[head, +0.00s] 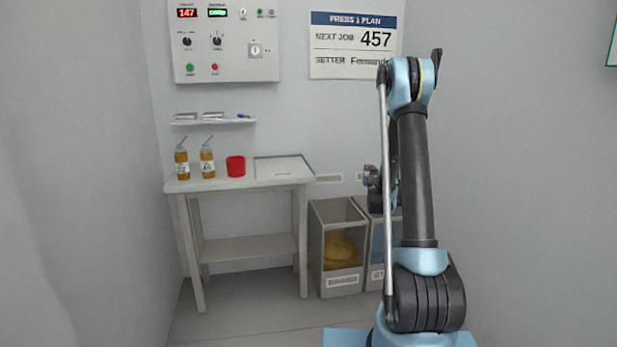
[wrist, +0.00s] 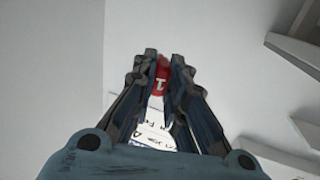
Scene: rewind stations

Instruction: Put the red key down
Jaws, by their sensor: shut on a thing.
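My gripper (wrist: 162,95) is shut on the red key (wrist: 162,70), whose red part shows between the fingertips in the wrist view with a white mark on it. A white piece with dark writing (wrist: 155,125) shows between the fingers below the red; I cannot tell how it joins the key. In the head view my gripper (head: 372,178) is partly hidden behind my arm, with a small spot of red at it. It is held in the air in front of the wall, to the right of the table. The key's shaft is not visible.
A shelf (head: 213,122) and control panel (head: 223,45) are on the wall above. Open bins (head: 318,240) stand right of the table.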

